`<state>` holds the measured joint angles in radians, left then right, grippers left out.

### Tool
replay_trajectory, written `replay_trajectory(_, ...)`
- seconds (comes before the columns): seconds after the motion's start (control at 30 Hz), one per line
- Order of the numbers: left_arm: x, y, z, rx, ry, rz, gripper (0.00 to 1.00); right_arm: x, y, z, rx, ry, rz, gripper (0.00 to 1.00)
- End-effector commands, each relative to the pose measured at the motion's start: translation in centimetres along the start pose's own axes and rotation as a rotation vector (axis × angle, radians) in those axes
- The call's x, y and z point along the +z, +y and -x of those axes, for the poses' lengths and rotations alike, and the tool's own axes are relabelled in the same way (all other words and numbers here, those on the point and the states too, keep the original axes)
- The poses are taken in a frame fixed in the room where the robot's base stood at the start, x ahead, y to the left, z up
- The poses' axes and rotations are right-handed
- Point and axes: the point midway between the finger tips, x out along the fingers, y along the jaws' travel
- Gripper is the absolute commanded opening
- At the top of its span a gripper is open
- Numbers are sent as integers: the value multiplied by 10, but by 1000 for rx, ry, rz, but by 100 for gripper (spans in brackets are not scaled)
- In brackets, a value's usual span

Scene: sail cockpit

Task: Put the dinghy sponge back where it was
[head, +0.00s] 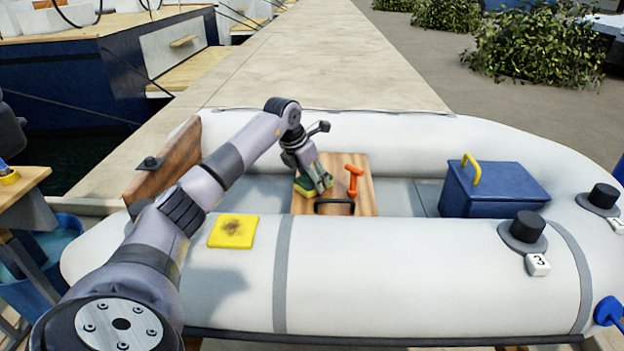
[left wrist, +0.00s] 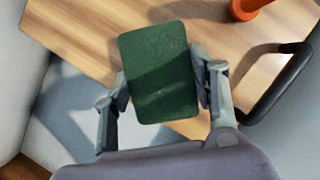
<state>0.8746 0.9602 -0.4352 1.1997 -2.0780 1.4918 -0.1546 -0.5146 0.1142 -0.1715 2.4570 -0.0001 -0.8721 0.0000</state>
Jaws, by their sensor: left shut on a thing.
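The dinghy sponge (left wrist: 158,55) shows its dark green face in the left wrist view, with one finger on each side of it. My left gripper (left wrist: 162,88) is shut on it. In the head view the gripper (head: 314,187) points down at the left part of the wooden thwart (head: 366,205), and a yellow-green edge of the sponge (head: 302,189) shows beside the fingers. I cannot tell whether the sponge touches the wood. My right gripper is not in view.
An orange-red tool (head: 353,180) and a black handle (head: 334,202) are on the thwart, right of the gripper. A stained yellow square (head: 233,231) lies on the near white tube (head: 400,270). A blue box (head: 495,190) stands at the right inside the dinghy.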

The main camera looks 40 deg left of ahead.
Motion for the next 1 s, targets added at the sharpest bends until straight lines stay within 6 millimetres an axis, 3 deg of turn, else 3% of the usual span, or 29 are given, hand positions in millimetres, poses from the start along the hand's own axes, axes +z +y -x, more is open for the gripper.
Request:
replay_trajectory(0.3,-1,0,-2,1,0,0,31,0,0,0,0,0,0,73)
replay_trajectory(0.33,-1,0,-2,1,-1,0,54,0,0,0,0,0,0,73)
replay_trajectory(0.63,0,0,-2,1,-1,0,73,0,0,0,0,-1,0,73)
replay_trajectory(1.0,1,0,3,1,-2,0,73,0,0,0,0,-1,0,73)
